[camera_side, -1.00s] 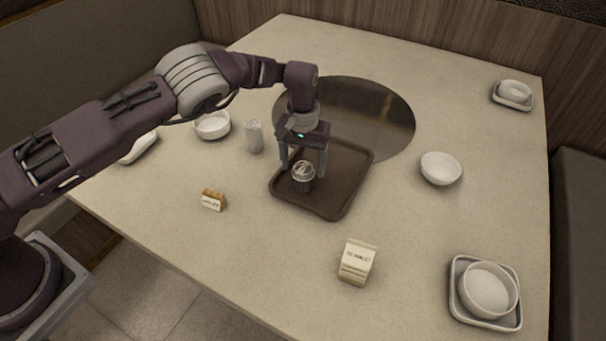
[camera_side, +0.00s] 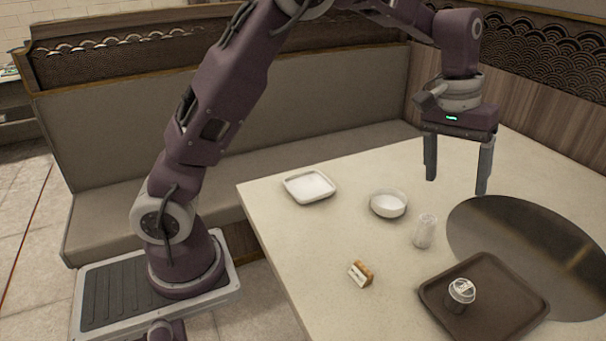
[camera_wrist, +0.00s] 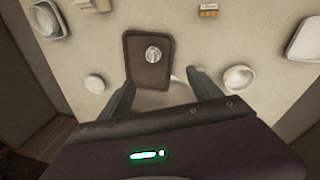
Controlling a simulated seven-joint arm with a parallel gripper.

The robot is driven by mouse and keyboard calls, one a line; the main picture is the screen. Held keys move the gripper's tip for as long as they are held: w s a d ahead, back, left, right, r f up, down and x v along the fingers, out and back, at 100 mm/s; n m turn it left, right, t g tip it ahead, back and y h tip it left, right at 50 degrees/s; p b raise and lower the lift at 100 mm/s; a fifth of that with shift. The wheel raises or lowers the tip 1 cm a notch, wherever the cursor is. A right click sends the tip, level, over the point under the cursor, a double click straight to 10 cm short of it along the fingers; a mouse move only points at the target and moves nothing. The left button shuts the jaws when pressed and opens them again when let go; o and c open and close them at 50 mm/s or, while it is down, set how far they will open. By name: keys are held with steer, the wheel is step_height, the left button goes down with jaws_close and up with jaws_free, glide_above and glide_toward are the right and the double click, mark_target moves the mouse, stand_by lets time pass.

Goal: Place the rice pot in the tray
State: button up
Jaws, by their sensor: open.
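The rice pot (camera_side: 460,295) is a small dark pot with a pale, marked lid. It stands upright on the brown tray (camera_side: 515,303), left of the tray's middle in the side view. In the wrist view the pot (camera_wrist: 154,54) sits inside the rim of the tray (camera_wrist: 134,70). My gripper (camera_side: 456,186) is open and empty, raised well above the table and apart from the pot. Its two spread fingers (camera_wrist: 161,78) show in the wrist view with nothing between them.
A clear shaker (camera_side: 425,231) stands left of the tray, near a white bowl (camera_side: 388,204). A white dish (camera_side: 309,186) lies farther left. A dark round plate (camera_side: 500,225) is set in the table behind the tray.

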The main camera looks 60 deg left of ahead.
steer(key=s+a+r+m+t, duration=0.1)
steer(key=s+a+r, duration=0.1)
steer(key=s+r, duration=0.35)
steer(key=s+a+r, duration=0.1)
steer(key=s+r, duration=0.2)
steer(key=s, duration=0.5)
steer(key=s+a+f+m+t+y, duration=0.1)
steer(key=s, duration=0.8)
steer(key=s+a+f+m+t, duration=0.1)
steer(key=s+f+t, duration=0.1)
steer(key=s, duration=0.7)
steer(key=shift+a+f+y, duration=0.15)
steer(key=shift+a+y, duration=0.15)
steer(key=shift+y, duration=0.1)
